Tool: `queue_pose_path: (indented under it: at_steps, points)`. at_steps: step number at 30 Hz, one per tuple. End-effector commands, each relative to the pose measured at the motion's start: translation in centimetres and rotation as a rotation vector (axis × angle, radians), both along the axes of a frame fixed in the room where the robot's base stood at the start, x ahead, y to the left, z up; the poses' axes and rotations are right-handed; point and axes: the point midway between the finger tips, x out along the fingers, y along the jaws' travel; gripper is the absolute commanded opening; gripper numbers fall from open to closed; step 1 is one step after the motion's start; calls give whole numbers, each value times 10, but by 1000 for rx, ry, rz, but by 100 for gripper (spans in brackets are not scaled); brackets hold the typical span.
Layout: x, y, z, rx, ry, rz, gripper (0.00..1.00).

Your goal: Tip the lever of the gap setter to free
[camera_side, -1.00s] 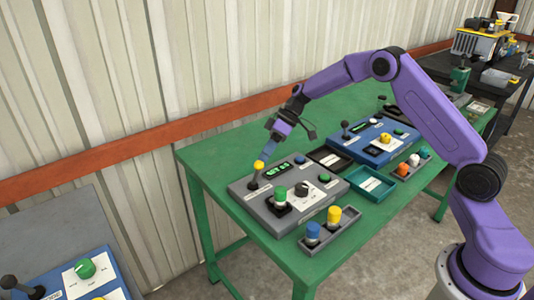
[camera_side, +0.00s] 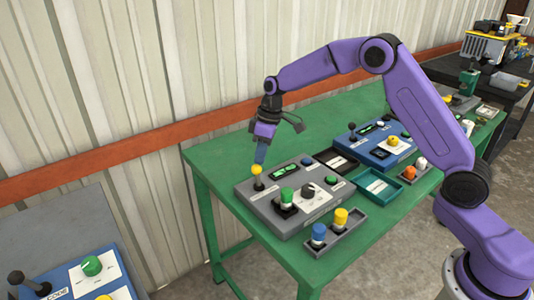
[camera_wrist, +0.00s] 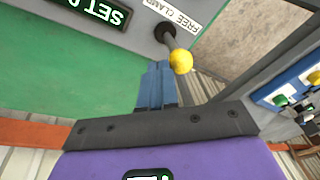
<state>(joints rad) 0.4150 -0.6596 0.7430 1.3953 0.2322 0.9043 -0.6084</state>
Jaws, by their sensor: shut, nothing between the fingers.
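The gap setter is a grey box (camera_side: 263,207) on the green table in the side view. Its lever has a yellow ball knob (camera_side: 257,169) on a dark stem and stands near upright there. In the wrist view the knob (camera_wrist: 181,61) is right of my fingertips, and the dark stem (camera_wrist: 165,34) rises beside a label with FREE and CLAMP. My gripper (camera_side: 260,164) is shut and empty, pointing down right at the knob. Its blue fingers (camera_wrist: 157,68) show left of the knob in the wrist view. I cannot tell whether they touch it.
The setter also carries a display (camera_side: 284,173), a green knob (camera_side: 287,194) and a black dial (camera_side: 308,190). A tray (camera_side: 352,229) with blue and yellow knobs stands in front. A blue panel (camera_side: 372,153) and teal tray (camera_side: 379,188) lie to the right.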

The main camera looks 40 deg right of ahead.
Motion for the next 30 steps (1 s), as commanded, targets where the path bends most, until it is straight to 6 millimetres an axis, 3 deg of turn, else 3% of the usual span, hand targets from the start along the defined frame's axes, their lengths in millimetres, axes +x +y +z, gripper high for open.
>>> queue_pose_path:
  at_steps: [6,30]
  points:
    - [0,16,2,-136,-1,2,0]
    - [0,27,1,-125,0,0,0]
